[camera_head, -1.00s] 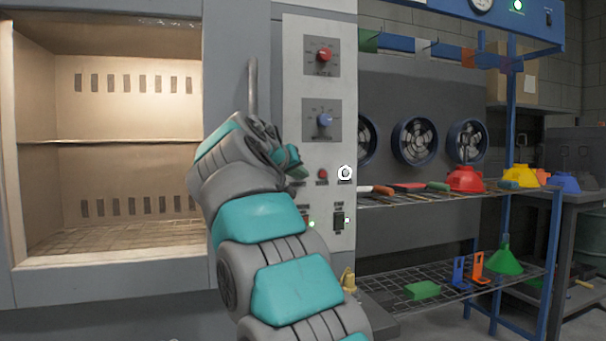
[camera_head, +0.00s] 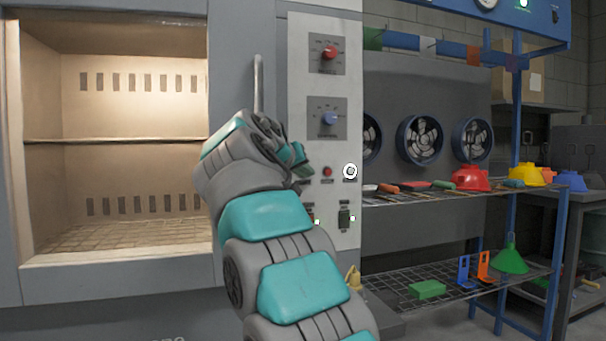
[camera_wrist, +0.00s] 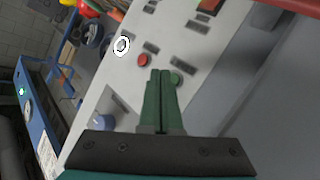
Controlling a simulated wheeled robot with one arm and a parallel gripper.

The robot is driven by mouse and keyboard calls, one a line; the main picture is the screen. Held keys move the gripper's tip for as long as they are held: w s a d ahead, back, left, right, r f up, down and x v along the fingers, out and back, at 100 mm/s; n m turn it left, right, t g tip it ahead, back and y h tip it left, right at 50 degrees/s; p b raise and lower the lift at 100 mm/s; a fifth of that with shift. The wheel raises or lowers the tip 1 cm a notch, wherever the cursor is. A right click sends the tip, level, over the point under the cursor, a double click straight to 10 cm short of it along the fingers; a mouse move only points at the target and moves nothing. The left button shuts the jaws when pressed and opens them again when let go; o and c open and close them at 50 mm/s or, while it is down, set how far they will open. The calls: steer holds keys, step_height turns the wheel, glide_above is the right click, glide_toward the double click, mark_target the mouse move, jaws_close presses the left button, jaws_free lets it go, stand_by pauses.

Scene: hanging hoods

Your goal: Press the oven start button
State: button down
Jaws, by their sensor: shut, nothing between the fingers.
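The oven's control panel (camera_head: 345,100) is a pale upright strip right of the lit oven chamber. In the wrist view a green button (camera_wrist: 176,78) sits just right of my fingertips. A red button (camera_wrist: 144,60) and a white-ringed button (camera_wrist: 121,46) lie up and left of it. The head view also shows the red button (camera_head: 327,171) and the white-ringed button (camera_head: 350,171); my gripper (camera_head: 304,160) hides the green one there. My gripper (camera_wrist: 162,72) is shut and empty, its green fingers pointing at the panel. Whether it touches the panel cannot be told. The button labels are unreadable.
A red knob (camera_head: 330,53) and a blue knob (camera_head: 328,118) are above the buttons. A vertical handle (camera_head: 258,85) is left of the panel. Rocker switches (camera_head: 344,218) are below. A wire shelf (camera_head: 440,195) with funnels and tools stands to the right.

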steer(key=shift+s+d+f+b, duration=0.1)
steer(key=shift+s+d+b, duration=0.15)
steer(key=shift+s+b, duration=0.7)
steer(key=shift+s+d+f+b, duration=0.1)
steer(key=shift+s+d+b, duration=0.1)
steer(key=shift+s+b, duration=0.65)
